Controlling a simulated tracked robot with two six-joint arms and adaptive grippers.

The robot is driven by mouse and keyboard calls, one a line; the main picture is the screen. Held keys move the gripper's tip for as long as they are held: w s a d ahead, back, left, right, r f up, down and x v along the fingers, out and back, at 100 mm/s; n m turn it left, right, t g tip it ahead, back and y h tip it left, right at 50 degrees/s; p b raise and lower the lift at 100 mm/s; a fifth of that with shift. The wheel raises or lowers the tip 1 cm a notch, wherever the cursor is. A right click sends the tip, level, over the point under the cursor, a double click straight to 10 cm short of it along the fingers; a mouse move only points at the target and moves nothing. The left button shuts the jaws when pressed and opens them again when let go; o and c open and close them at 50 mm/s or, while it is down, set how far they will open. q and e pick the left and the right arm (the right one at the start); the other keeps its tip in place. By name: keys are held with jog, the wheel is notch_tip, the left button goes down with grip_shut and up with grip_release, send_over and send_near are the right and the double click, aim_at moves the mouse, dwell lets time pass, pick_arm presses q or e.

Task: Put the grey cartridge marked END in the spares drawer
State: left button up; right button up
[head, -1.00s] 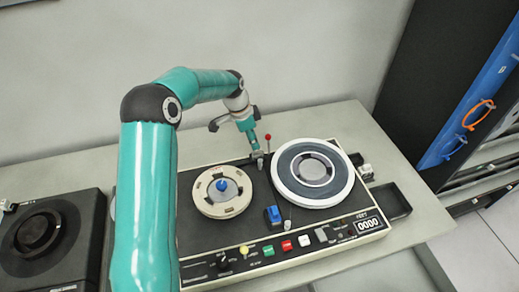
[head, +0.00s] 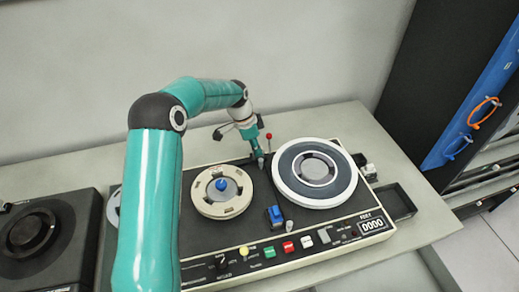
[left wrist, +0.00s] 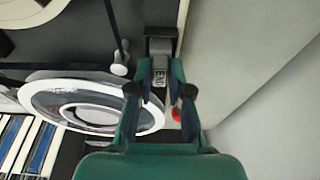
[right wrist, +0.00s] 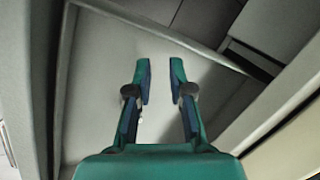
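The grey cartridge (left wrist: 159,78) marked END shows in the left wrist view, lying between the fingers of my left gripper (left wrist: 160,68) with a dark block just beyond it. The fingers are open on either side of it, with narrow gaps. In the head view, my left gripper (head: 258,155) points down at the back edge of the tape deck (head: 262,215), and the cartridge is too small and covered to make out. A dark open drawer (head: 403,203) sticks out at the deck's right side. My right gripper (right wrist: 160,75) is open and empty.
A large white-rimmed reel (head: 315,172) and a smaller cream reel (head: 222,192) lie on the deck. A red-topped lever (head: 268,140) stands close beside my left gripper. A blue block (head: 274,216) sits between the reels. A second dark machine (head: 45,240) stands at the left.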

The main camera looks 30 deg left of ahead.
pick_arm(q)
grip_shut()
jog(key=shift+r, duration=0.1)
jog(key=shift+r+p, duration=1.5)
jog(key=shift+r, duration=1.4)
